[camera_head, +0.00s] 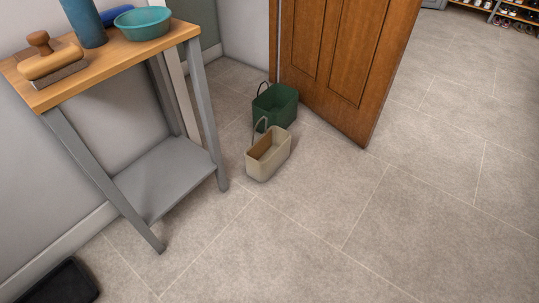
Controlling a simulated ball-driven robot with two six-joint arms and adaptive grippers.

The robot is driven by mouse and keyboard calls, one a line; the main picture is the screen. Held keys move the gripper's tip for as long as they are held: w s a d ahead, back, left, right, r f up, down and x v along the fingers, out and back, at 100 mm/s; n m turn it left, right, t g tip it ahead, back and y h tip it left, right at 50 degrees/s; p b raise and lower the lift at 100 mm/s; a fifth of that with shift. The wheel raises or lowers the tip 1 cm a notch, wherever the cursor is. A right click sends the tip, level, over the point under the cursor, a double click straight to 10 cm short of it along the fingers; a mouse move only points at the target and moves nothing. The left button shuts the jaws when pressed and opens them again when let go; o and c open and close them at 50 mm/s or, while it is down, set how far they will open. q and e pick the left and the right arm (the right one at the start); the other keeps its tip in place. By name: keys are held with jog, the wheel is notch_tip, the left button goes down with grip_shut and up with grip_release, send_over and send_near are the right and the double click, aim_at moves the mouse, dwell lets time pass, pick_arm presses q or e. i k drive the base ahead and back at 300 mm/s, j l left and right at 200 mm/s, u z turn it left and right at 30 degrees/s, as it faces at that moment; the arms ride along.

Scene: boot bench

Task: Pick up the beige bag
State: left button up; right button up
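The beige bag (266,162) stands upright on the tiled floor, to the right of a small bench. Neither of my grippers shows in the head view.
The bench (124,62) has grey legs and a low grey shelf (165,178). On its top are a brush, a blue cylinder and a teal bowl (143,22). A brown door (345,60) stands behind the bags. A black tray (65,284) lies lower left. The floor (330,220) right and in front is clear.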

aim_at(265, 155)
jog(key=i+l+u, duration=0.35)
jog(key=i, duration=0.3)
jog(key=i+l+u, duration=0.4)
jog(key=i, duration=0.2)
